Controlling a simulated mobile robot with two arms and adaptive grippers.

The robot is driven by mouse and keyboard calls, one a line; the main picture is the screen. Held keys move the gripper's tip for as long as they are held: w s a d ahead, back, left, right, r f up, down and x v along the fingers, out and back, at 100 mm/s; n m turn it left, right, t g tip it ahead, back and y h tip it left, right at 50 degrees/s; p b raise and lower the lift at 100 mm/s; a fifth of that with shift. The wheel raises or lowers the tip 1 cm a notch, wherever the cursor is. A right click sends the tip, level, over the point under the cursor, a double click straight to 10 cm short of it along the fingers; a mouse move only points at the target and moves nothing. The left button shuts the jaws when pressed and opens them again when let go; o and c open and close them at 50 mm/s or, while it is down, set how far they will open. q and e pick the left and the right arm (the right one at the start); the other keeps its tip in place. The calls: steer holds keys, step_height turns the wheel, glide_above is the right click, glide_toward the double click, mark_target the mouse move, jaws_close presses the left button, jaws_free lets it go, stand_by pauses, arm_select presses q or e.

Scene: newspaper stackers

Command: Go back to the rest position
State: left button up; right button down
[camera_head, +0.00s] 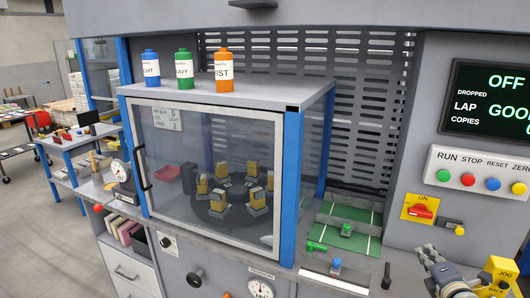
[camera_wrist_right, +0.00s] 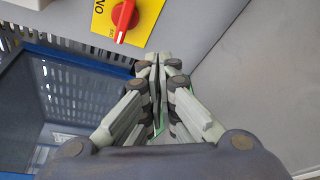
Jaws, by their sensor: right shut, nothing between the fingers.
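My right gripper (camera_head: 433,258) is at the lower right of the head view, in front of the machine's panel and below the red rotary switch (camera_head: 421,211) on its yellow plate. In the right wrist view its fingers (camera_wrist_right: 158,66) are together with nothing between them. The red switch (camera_wrist_right: 124,14) shows beyond the fingertips there, apart from them. My left gripper is not in view.
A glass-fronted cabinet (camera_head: 283,185) with a closed door stands at the middle. Bottles, one of them orange (camera_head: 222,70), stand on its top. A yellow JOG box (camera_head: 501,273) is close beside my right gripper. Green trays (camera_head: 350,213) lie right of the cabinet.

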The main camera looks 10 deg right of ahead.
steer(key=s+a+f+m+g, duration=0.6)
steer(key=s+a+f+m, duration=0.6)
steer(key=s+a+f, duration=0.35)
steer(key=s+a+m+g+y, duration=0.5)
steer(key=s+a+m+g, duration=0.1)
steer(key=s+a, duration=1)
step_height(320, 180, down, 28)
steer(key=s+g, duration=0.1)
steer(key=s, duration=0.1)
steer(key=s+d+f, duration=0.2)
steer(key=s+f, duration=0.5)
steer(key=s, duration=0.1)
steer(key=s+d+f+g+b, duration=0.1)
steer(key=s+f, duration=0.7)
steer(key=shift+d+f+h, duration=0.25)
steer(key=shift+d+h, duration=0.05)
steer(key=shift+d, duration=0.05)
steer(key=shift+s, duration=0.15)
